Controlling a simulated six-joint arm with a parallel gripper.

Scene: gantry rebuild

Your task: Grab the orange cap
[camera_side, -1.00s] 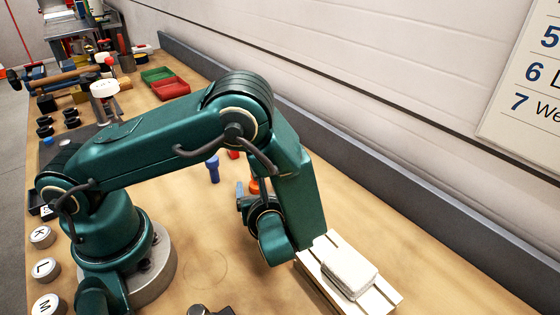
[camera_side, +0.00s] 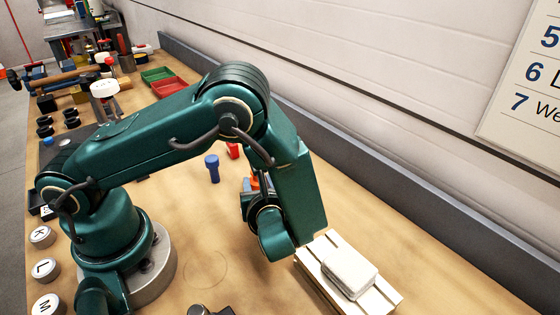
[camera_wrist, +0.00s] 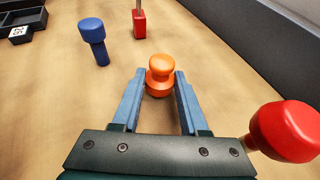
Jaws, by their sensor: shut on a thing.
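The orange cap (camera_wrist: 158,84) stands upright on the bench in the wrist view, with a wide base and a rounded top. My gripper (camera_wrist: 160,76) has its two blue fingers on either side of the cap and is shut on it. In the side view only a small part of the orange cap (camera_side: 255,183) shows, next to my gripper (camera_side: 250,186). My fingers and wrist hide most of it there. I cannot tell whether its base is still touching the bench.
A blue peg (camera_wrist: 93,38) and a red block (camera_wrist: 139,25) stand beyond the cap. A large red knob (camera_wrist: 288,130) is close at the right. A white block (camera_side: 350,268) rests on a slatted board (camera_side: 318,250). A wall (camera_side: 420,190) edges the bench.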

